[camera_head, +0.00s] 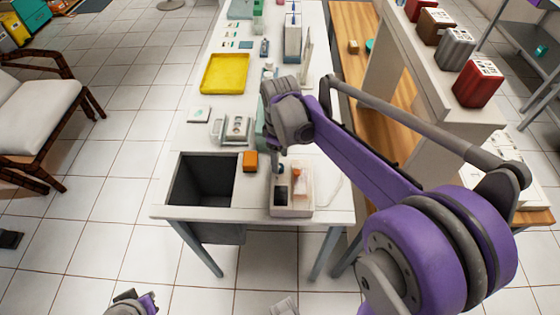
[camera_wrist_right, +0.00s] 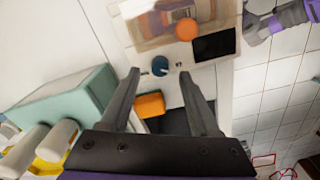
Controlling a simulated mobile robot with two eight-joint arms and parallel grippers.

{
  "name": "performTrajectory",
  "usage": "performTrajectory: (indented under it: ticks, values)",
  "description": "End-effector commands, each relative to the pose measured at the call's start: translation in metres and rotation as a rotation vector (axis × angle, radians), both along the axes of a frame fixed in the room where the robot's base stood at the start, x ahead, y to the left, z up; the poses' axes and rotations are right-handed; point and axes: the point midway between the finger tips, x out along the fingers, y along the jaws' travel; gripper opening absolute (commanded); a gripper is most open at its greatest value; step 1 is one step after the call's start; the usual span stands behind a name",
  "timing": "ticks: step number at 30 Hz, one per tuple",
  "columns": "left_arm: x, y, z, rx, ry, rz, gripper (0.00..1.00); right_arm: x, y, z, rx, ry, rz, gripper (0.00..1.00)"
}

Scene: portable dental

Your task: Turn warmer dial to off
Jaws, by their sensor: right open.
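The warmer (camera_head: 306,202) is a pale box with a dark display and an orange item inside, at the table's near end. In the right wrist view, the warmer (camera_wrist_right: 226,66) shows a clear top, a black display and a small blue dial (camera_wrist_right: 160,66) on its panel. My right gripper (camera_wrist_right: 159,76) is open and empty, its two fingertips on either side of the dial in that picture; I cannot tell whether they touch it. In the head view the right wrist hangs above the table beside the warmer. Part of my left arm (camera_head: 133,303) shows at the bottom edge; its jaws are unclear.
An orange block (camera_head: 250,161) sits left of the warmer, beside a dark open bin (camera_head: 203,180). A teal box (camera_wrist_right: 75,100) stands close to my right gripper. A yellow tray (camera_head: 225,73) lies farther back. Shelving with coloured containers (camera_head: 478,84) stands at right.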

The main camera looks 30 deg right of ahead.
Motion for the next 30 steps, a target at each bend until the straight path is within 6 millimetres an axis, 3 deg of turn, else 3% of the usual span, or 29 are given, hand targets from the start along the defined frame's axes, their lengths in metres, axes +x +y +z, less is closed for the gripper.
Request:
performTrajectory:
  ticks: [6, 12, 30]
  values:
    - [0.001, 0.0, 0.006, 0.0, -0.002, 0.0, 0.0, 0.0, 0.0, 0.047, 0.0, 0.0, 0.0, 0.63]
    - [0.002, 0.0, 0.008, 0.0, -0.003, 0.0, 0.0, 0.0, 0.0, 0.073, 0.0, 0.0, 0.0, 0.63]
    - [0.002, 0.0, 0.008, 0.0, -0.003, 0.0, 0.0, 0.0, 0.0, 0.079, 0.0, 0.0, 0.0, 0.63]
